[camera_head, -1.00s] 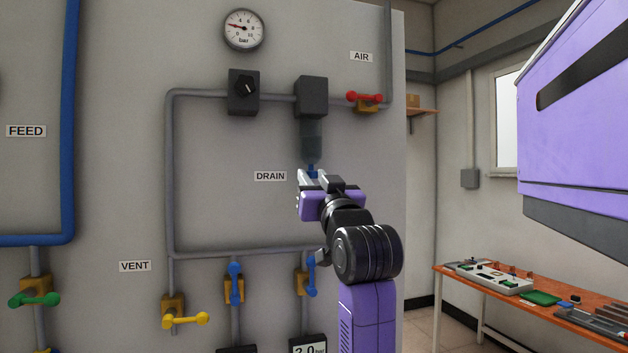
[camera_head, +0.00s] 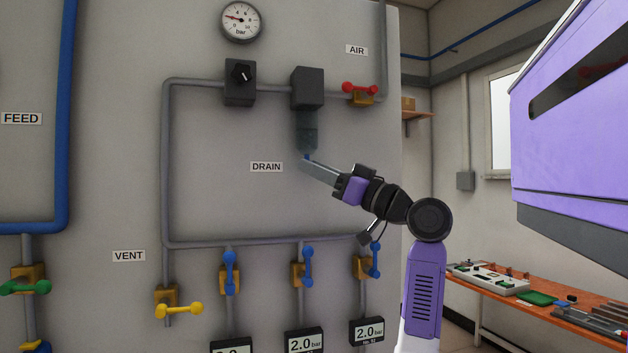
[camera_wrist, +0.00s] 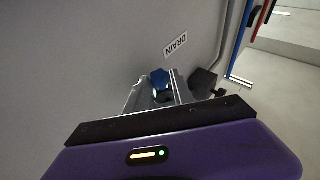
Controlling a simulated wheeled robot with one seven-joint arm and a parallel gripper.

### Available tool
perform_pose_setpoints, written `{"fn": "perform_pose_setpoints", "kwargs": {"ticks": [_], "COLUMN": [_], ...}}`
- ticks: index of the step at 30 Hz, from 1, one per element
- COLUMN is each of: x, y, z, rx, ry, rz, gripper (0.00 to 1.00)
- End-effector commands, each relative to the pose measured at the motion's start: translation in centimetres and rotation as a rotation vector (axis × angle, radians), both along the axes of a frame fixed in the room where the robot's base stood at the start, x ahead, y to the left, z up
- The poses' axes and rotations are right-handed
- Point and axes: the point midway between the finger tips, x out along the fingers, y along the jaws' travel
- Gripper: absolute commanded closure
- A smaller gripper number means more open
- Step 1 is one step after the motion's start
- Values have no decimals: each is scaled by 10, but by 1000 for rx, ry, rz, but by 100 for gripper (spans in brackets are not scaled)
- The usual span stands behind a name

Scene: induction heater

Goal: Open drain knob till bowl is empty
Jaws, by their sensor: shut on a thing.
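The blue drain knob (camera_head: 306,157) shows as a small patch under the translucent bowl (camera_head: 306,132), just right of the DRAIN label (camera_head: 266,167). The bowl hangs below a dark grey block (camera_head: 307,88) on the pipe; I cannot tell its liquid level. My gripper (camera_head: 306,163) comes in from the lower right, with its fingers shut on the knob. In the wrist view the blue knob (camera_wrist: 160,78) sits between the fingertips (camera_wrist: 160,88), and the fingers hide part of it.
A red-handled AIR valve (camera_head: 361,91) is right of the bowl. A black knob (camera_head: 240,75) is to its left, under a pressure gauge (camera_head: 241,20). Blue-handled valves (camera_head: 302,268) and a yellow VENT valve (camera_head: 178,308) sit below. An orange bench (camera_head: 520,300) stands at right.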

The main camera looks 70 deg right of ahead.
Motion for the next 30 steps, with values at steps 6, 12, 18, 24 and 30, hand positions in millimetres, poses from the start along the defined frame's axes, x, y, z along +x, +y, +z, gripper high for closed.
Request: {"fn": "perform_pose_setpoints", "kwargs": {"ticks": [6, 12, 18, 24, 30], "x": [-1, 0, 1, 1, 2], "y": [-6, -8, -10, -10, -10], "z": [-2, 0, 0, 0, 0], "rx": [3, 3, 3, 1, 1], "ry": [-3, -2, -1, 1, 1], "rz": [189, 326, 416, 458, 469], "gripper": [100, 100, 100, 100, 100]}}
